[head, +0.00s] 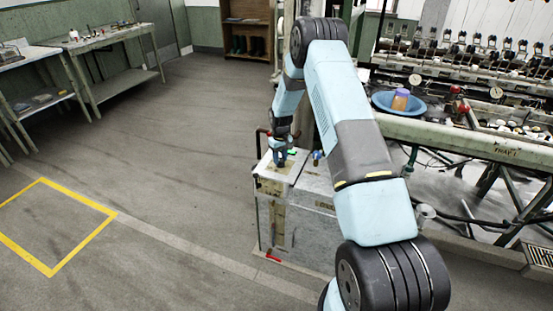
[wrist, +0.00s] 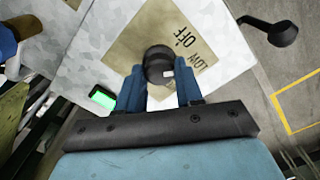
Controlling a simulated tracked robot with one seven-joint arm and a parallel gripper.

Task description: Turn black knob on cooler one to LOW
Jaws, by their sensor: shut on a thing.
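The cooler (head: 318,217) is a pale metal box with a worn lid, standing at the centre of the head view. My gripper (head: 280,161) reaches down onto its top; the knob is hidden there. In the wrist view the round black knob (wrist: 157,62) sits between the two blue fingers of my gripper (wrist: 160,87), which is shut on it. A tan label plate (wrist: 140,30) lies under the knob, with OFF and LOW lettering seen upside down. A small pale mark shows on the knob's lower right, on the side of the LOW lettering.
A lit green indicator (wrist: 102,97) is left of the fingers. A black handle (wrist: 283,33) sticks out beyond the cooler's edge. A reeling bench (head: 470,140) with a blue basin (head: 384,103) stands right of my arm.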

